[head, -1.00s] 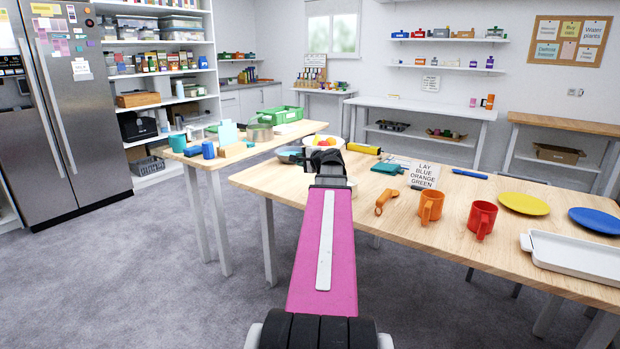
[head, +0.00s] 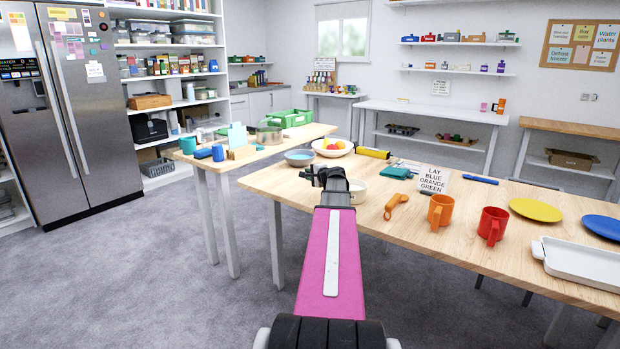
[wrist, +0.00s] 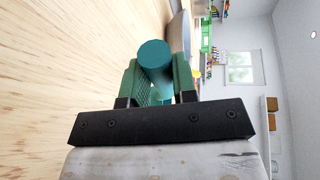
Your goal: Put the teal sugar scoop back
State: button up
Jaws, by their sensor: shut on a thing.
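My gripper (head: 322,176) is over the front left part of the long wooden table. In the wrist view my gripper (wrist: 156,84) has its green fingers closed on a teal rounded piece (wrist: 154,55), which I take to be the teal sugar scoop. Only its round end shows clearly; the rest is hidden by the fingers. In the head view the held piece cannot be made out behind my arm. The wooden tabletop (wrist: 70,60) shows close alongside the fingers in the wrist view.
A white bowl (head: 358,191) stands just right of my gripper. A grey-blue bowl (head: 300,158) and a fruit bowl (head: 332,151) lie beyond it. An orange mug (head: 440,211), a red mug (head: 492,226) and a sign (head: 433,180) stand to the right. A gap separates the side table (head: 265,148).

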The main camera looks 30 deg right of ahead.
jog(key=shift+f, duration=0.55)
jog(key=o, duration=1)
jog(key=shift+f, duration=0.1)
jog(key=shift+c, duration=0.2)
jog(key=shift+s, duration=0.1)
